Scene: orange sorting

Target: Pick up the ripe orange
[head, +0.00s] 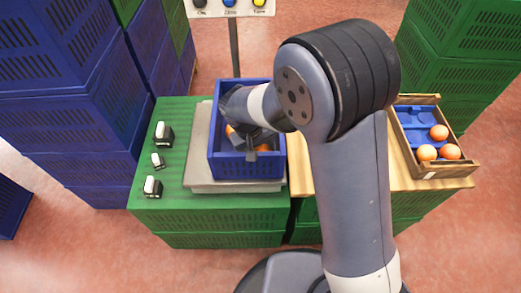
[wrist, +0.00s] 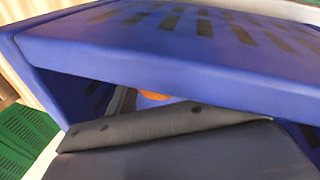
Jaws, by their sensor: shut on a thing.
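A blue crate (head: 247,170) holds oranges that are mostly hidden by my arm. One orange (head: 230,130) shows at the crate's left side and another orange (head: 264,148) shows by the fingers. My gripper (head: 252,146) reaches down inside the crate and is shut on an orange, though the grip itself is largely hidden. In the wrist view, a dark gripper part fills the bottom, the blue crate wall (wrist: 180,50) crosses above it, and a sliver of orange (wrist: 158,95) shows between. I cannot tell which orange is ripe.
The crate stands on a grey platform (head: 198,165) on green crates (head: 160,215). Small black-and-white objects (head: 164,134) stand at left. A wooden box (head: 459,171) with three oranges (head: 438,132) sits on a wooden board at right. Stacked blue crates (head: 75,110) rise at left.

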